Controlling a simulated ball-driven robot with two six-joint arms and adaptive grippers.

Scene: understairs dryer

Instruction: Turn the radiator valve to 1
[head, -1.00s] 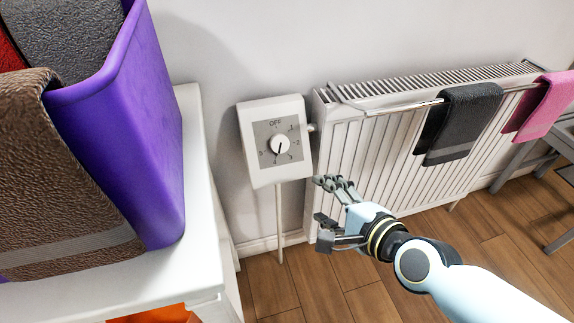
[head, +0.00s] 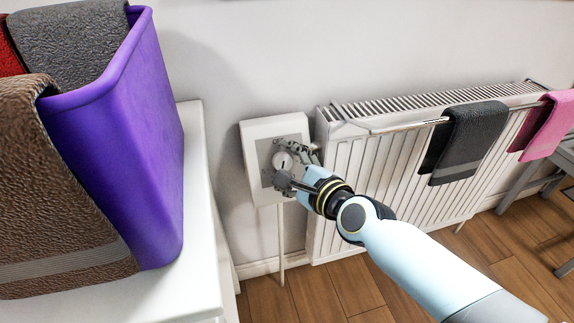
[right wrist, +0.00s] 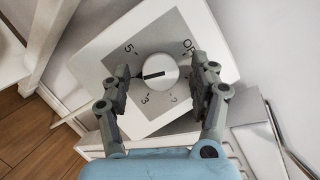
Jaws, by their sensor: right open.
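The radiator valve is a white box (head: 258,135) on the wall with a grey dial plate and a round white knob (head: 282,160). In the right wrist view the knob (right wrist: 157,68) has a dark mark pointing left, between the printed 5 and 3. OFF, 5, 3 and 2 are readable; 1 and 4 are hidden by my fingers. My right gripper (head: 287,164) is at the dial. Its open fingers (right wrist: 160,72) stand on either side of the knob, with gaps visible on both sides. My left gripper is not in view.
A ribbed white radiator (head: 350,165) stands right of the valve, with a rail holding a dark towel (head: 468,140) and a pink towel (head: 548,128). A purple bin (head: 125,150) with towels sits on a white surface (head: 203,240) at left. A pipe (head: 281,240) runs down below the valve.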

